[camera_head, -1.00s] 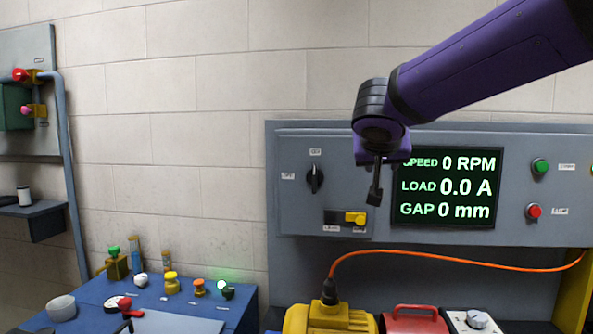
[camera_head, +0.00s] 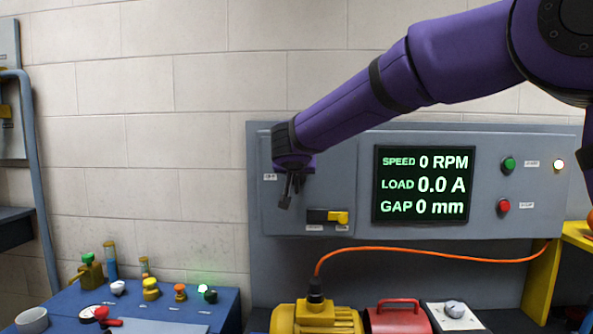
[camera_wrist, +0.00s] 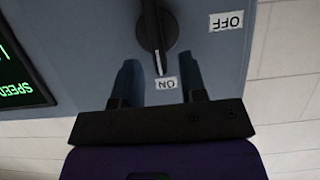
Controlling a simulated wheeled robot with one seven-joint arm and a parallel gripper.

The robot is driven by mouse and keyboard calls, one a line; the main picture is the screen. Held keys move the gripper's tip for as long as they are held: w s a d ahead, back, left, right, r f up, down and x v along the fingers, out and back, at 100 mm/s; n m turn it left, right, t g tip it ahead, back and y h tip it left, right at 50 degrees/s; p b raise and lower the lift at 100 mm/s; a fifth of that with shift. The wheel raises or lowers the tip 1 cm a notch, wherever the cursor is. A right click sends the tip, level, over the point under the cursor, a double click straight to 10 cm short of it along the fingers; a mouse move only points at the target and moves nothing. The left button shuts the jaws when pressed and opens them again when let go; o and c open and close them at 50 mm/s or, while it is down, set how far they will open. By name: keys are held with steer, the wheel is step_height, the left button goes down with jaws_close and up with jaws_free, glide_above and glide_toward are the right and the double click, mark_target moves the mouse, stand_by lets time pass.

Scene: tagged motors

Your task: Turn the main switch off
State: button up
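The main switch is a black rotary knob (camera_wrist: 158,28) on the grey panel. In the wrist view, which looks upside down, its white pointer mark lies at the ON label (camera_wrist: 166,84). The OFF label (camera_wrist: 226,21) is to the right of the knob there. My gripper (camera_wrist: 160,72) is open, one finger on each side of the pointer end, with nothing held. I cannot tell whether a finger touches the knob. In the head view my gripper (camera_head: 291,192) hides the knob.
A yellow-handled switch (camera_head: 327,217) sits just below my gripper. The display (camera_head: 424,186) reads 0 RPM, 0.0 A and 0 mm. A green button (camera_head: 508,164) and a red button (camera_head: 504,206) are to its right. An orange cable (camera_head: 420,250) runs below.

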steer(key=shift+x, duration=1.1)
jaws_close()
steer(key=shift+a, duration=0.1)
steer(key=shift+a+f+n+t+h, duration=0.45)
steer(key=shift+n+h, duration=0.7)
steer(key=shift+n, duration=1.1)
steer(key=shift+a+f+n+t+h, duration=0.45)
steer(key=shift+n+h, duration=0.75)
steer(key=shift+n, duration=1)
steer(key=shift+a+f+n+t+h, duration=0.45)
steer(key=shift+n+h, duration=0.7)
steer(key=shift+n, duration=1.1)
steer(key=shift+d+f, duration=0.1)
